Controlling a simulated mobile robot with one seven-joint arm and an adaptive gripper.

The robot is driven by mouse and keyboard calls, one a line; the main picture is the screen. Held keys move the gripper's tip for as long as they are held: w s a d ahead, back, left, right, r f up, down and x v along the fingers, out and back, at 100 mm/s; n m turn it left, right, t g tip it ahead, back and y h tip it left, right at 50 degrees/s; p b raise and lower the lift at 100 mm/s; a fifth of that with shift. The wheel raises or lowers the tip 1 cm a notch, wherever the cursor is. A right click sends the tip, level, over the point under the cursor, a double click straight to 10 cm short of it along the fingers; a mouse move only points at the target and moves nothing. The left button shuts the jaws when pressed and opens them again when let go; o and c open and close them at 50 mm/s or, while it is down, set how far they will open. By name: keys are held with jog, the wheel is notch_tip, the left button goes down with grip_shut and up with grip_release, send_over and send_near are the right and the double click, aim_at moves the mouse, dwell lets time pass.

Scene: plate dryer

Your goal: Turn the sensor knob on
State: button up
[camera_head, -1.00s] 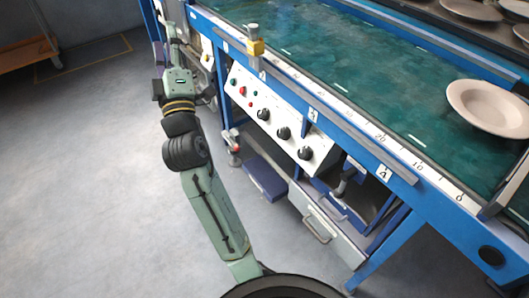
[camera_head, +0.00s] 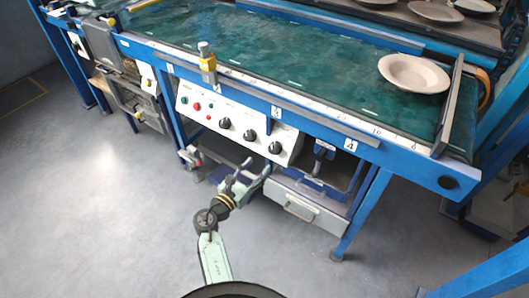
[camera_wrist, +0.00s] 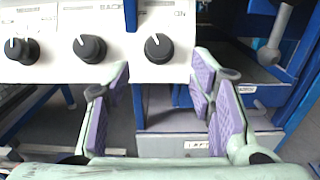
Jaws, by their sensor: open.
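A white control panel (camera_head: 213,105) is on the front of the blue-framed table, with three black knobs in a row: a left knob (camera_head: 225,123), a middle knob (camera_head: 249,135) and a right knob (camera_head: 275,147). I cannot read which label names the sensor. In the wrist view the right knob (camera_wrist: 159,48) shows between my fingertips, with the middle knob (camera_wrist: 90,48) and left knob (camera_wrist: 22,50) to its left. White pointer marks show on the knobs. My gripper (camera_head: 254,172) is open and empty, below and in front of the panel; it also shows in the wrist view (camera_wrist: 161,75).
A grey drawer (camera_head: 308,204) and a blue compartment are below and right of the panel. A yellow-topped sensor post (camera_head: 207,62) stands on the table's front rail. A plate (camera_head: 414,73) lies on the green belt (camera_head: 290,55). The floor in front is clear.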

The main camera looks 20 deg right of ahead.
aim_at(272, 149)
jog(key=p+x, duration=0.1)
jog(key=x, duration=0.7)
jog(key=shift+w+d, duration=0.15)
jog(key=shift+w, duration=0.05)
jog(key=shift+c, duration=0.5)
jog(key=c, duration=1)
